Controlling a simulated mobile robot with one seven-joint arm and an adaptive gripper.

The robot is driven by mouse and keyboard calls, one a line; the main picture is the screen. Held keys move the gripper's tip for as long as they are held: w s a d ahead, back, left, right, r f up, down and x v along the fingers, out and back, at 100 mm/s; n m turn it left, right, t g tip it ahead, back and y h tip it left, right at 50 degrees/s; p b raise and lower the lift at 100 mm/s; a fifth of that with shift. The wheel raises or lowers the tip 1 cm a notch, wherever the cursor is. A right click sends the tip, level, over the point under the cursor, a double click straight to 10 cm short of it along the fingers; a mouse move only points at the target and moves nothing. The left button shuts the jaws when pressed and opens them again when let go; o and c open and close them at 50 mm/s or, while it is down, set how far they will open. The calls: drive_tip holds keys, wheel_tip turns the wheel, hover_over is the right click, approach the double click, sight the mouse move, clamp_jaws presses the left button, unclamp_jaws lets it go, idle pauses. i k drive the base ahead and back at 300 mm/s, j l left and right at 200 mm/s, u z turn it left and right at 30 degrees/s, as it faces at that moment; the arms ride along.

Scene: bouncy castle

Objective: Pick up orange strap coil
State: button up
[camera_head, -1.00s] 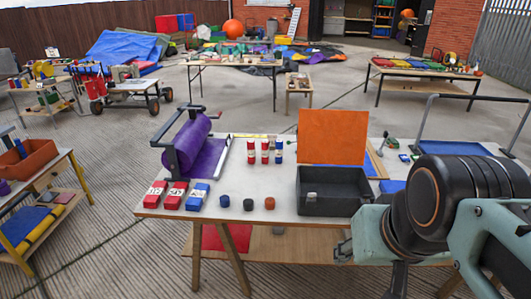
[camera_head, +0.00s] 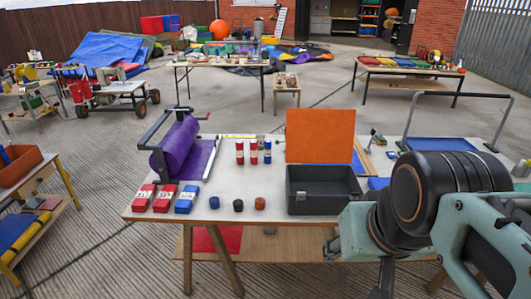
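The orange strap coil (camera_head: 260,203) is a small orange roll on the front part of the white-topped table. It is the rightmost of three small coils, beside a black coil (camera_head: 238,205) and a blue coil (camera_head: 214,202). My arm comes in from the lower right. What shows of my gripper (camera_head: 331,248) is a small dark part at the arm's left end, low by the table's front edge, right of and below the orange coil and apart from it. Its fingers are not clear, so I cannot see whether it is open.
On the table (camera_head: 275,218) stand an open dark box (camera_head: 322,205) with an orange panel behind it, red and blue blocks (camera_head: 163,199), small upright cylinders (camera_head: 253,152) and a purple roll on a stand (camera_head: 178,148). The tabletop around the coils is mostly clear.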

sight(260, 201)
drive_tip(key=i+j, duration=0.9)
drive_tip(key=i+z, duration=0.05)
drive_tip(key=i, duration=0.05)
